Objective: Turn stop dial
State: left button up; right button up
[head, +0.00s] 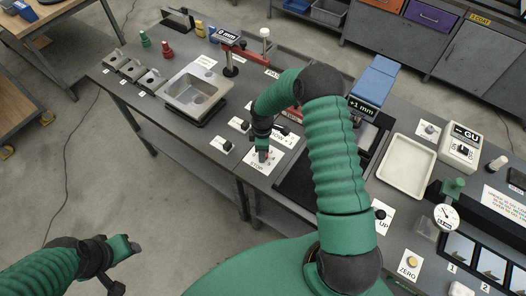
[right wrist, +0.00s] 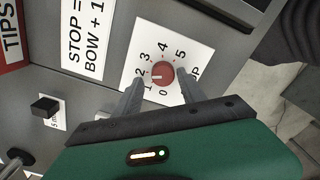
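The stop dial is a round red knob (right wrist: 162,73) on a white card (right wrist: 190,40) numbered 0 to 5, seen in the right wrist view. A pale mark on the knob points left, roughly between 1 and 2. My right gripper (right wrist: 160,82) is open, with one grey finger on each side of the knob; whether either finger touches it I cannot tell. In the head view my right gripper (head: 262,150) is over the STOP card (head: 256,168) and partly hides the dial. My left gripper (head: 126,266) is at the lower left, away from the bench.
A black knob (right wrist: 44,107) on a small card and a sign reading STOP = BOW + 1 (right wrist: 85,40) are near the dial. The bench also holds a metal sink block (head: 197,90), a pale tray (head: 405,165) and a blue +1 mm block (head: 373,85).

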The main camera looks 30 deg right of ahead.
jog(key=shift+o, duration=0.2)
jog(key=shift+s+f, duration=0.1)
notch_tip(320, 180, up, 17)
jog(key=b, duration=0.2)
jog(key=shift+f, duration=0.15)
